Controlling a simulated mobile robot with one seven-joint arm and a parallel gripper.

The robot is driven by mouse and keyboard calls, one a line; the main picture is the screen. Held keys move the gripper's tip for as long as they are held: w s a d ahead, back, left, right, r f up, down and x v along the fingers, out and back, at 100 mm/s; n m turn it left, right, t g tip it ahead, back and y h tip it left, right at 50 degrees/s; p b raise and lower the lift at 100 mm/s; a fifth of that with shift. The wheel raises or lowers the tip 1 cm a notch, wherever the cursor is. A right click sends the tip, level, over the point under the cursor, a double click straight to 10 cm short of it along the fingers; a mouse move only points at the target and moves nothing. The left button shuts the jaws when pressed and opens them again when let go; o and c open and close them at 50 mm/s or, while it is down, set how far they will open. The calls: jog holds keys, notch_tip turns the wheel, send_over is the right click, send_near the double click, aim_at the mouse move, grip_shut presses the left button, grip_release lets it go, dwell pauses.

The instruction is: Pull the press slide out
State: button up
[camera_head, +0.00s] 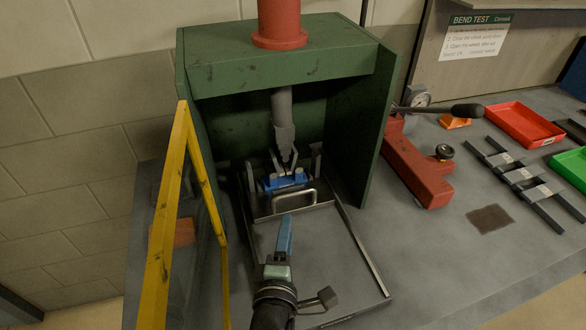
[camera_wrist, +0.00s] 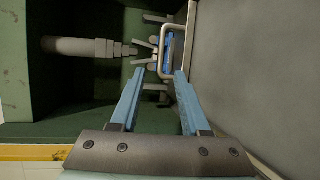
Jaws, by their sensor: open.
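The green press (camera_head: 275,70) stands at the back with its grey ram (camera_head: 283,115) pointing down. The press slide (camera_head: 262,207) sits at the press opening, with a pale U-shaped handle (camera_head: 294,197) on its front. The handle also shows in the wrist view (camera_wrist: 163,52). A blue block (camera_head: 287,181) lies behind the handle under the ram. My gripper (camera_head: 286,220) is in front of the handle. In the wrist view its two blue fingers (camera_wrist: 157,78) are spread apart with nothing between the tips. The handle is just beyond the tips; I cannot tell whether they touch.
A grey tray with raised side rails (camera_head: 362,250) runs forward from the press. A yellow guard frame (camera_head: 165,220) stands open at the left. A red tool (camera_head: 415,170) with a dark-handled lever is at the right. Red (camera_head: 522,125) and green (camera_head: 574,167) bins lie farther right.

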aim_at(293, 192)
jog(key=shift+w+f, duration=0.2)
jog(key=shift+w, duration=0.25)
jog(key=w, duration=0.4)
jog(key=w+f, duration=0.1)
jog(key=w, duration=0.2)
jog(key=w+d+f+b, duration=0.1)
jog(key=w, duration=0.3)
jog(key=shift+w, duration=0.35)
grip_shut()
dwell(0.7)
